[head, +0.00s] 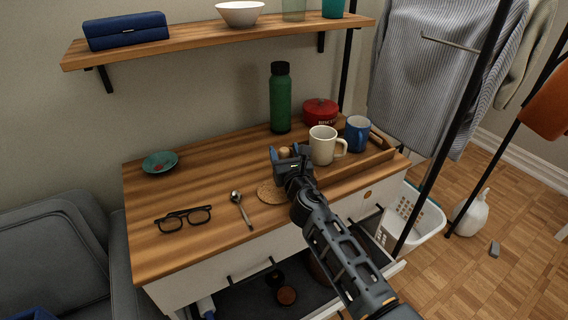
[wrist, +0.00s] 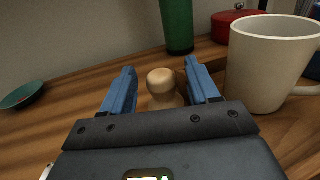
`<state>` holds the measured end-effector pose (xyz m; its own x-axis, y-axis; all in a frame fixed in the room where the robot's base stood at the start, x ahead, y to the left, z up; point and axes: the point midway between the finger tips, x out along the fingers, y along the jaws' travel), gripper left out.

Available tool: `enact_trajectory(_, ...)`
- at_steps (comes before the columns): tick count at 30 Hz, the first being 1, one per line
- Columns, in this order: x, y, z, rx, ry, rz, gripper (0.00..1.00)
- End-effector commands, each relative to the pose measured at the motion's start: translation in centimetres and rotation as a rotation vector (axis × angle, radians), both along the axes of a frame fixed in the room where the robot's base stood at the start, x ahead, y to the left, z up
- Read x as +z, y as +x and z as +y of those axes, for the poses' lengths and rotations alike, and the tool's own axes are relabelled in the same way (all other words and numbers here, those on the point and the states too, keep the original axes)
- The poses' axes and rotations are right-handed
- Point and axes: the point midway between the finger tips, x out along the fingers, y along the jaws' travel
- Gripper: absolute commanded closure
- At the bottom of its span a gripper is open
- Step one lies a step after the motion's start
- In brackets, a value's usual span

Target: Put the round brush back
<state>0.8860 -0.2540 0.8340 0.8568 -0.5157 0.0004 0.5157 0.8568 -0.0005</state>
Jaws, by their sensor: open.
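A pale wooden knob (wrist: 163,84), which looks like the handle of the round brush, stands on the desk (head: 205,185). In the head view my gripper (head: 286,156) is low over the desk, left of the cream mug (head: 322,146). An open drawer (head: 250,300) below the desktop holds dark and brown round items.
The cream mug stands close to the right finger in the wrist view. A blue mug (head: 357,134) and wooden tray (head: 378,158) are at the right. A green bottle (head: 280,100) and red pot (head: 320,112) stand behind. Glasses (head: 184,218), a spoon (head: 240,208) and a cork coaster (head: 270,192) lie in front.

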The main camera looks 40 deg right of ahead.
Motion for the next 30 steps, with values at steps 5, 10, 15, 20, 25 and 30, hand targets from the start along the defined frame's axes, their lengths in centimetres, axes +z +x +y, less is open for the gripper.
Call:
enact_trajectory(5, -0.03, 0.87, -0.56, 0.0, 0.001, 0.001, 0.4)
enact_trajectory(10, -0.02, 0.86, -0.54, 0.0, 0.001, 0.001, 0.4)
enact_trajectory(15, -0.01, 0.86, -0.53, 0.0, 0.001, 0.0, 0.54)
enact_trajectory(20, -0.01, 0.85, -0.52, 0.0, 0.001, 0.0, 0.7)
enact_trajectory(25, -0.01, 0.85, -0.52, 0.0, 0.001, 0.0, 0.86)
enact_trajectory(30, 0.01, 0.85, -0.52, 0.0, 0.001, -0.001, 1.0)
